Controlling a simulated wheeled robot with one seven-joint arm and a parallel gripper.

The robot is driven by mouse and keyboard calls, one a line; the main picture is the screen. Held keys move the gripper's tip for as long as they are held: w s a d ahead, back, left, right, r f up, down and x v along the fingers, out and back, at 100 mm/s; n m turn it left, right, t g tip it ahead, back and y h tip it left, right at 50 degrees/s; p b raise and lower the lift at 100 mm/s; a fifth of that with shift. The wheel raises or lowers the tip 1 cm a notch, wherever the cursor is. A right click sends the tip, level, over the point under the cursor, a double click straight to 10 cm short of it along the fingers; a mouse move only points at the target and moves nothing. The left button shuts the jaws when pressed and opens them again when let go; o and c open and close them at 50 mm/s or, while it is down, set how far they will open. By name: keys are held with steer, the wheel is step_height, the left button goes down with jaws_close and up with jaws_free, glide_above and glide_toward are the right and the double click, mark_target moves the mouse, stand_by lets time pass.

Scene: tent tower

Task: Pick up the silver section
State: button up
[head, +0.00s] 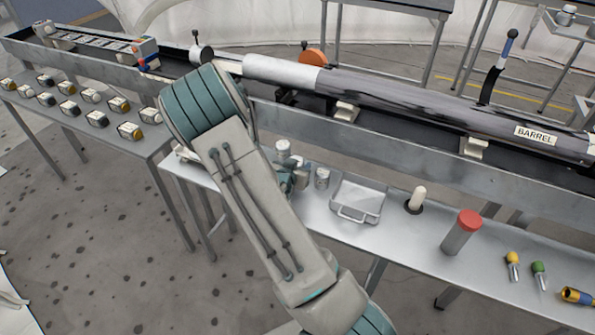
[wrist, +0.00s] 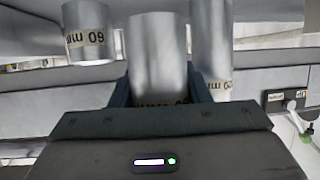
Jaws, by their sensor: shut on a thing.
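A silver section (wrist: 158,55), a smooth metal cylinder with a partly hidden black-on-tan label near its base, stands between the fingers of my gripper (wrist: 160,92) in the wrist view. My gripper is shut on it. Another silver cylinder (wrist: 88,32) marked "60 mm" is at its left, and a taller one (wrist: 211,45) is close at its right. In the head view my arm hides most of the gripper. Small silver cylinders (head: 322,178) show beside it on the metal bench. I cannot tell whether the held section touches the bench.
A long rail (head: 390,142) behind carries the dark barrel (head: 420,105).

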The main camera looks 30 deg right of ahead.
steer(key=s+d+r+p, duration=0.2)
steer(key=s+d+r, duration=0.2)
steer(key=s+r, duration=0.3)
steer(key=shift+s+r+p, duration=0.3)
steer(key=shift+s+p, duration=0.1)
steer(key=shift+s, duration=0.55)
steer(key=s+p, duration=0.1)
steer(key=p, duration=0.6)
steer(key=shift+s+d+r+p, duration=0.2)
steer(key=shift+s+r+p, duration=0.1)
steer(key=shift+s+p, duration=0.1)
steer(key=shift+f, duration=0.1)
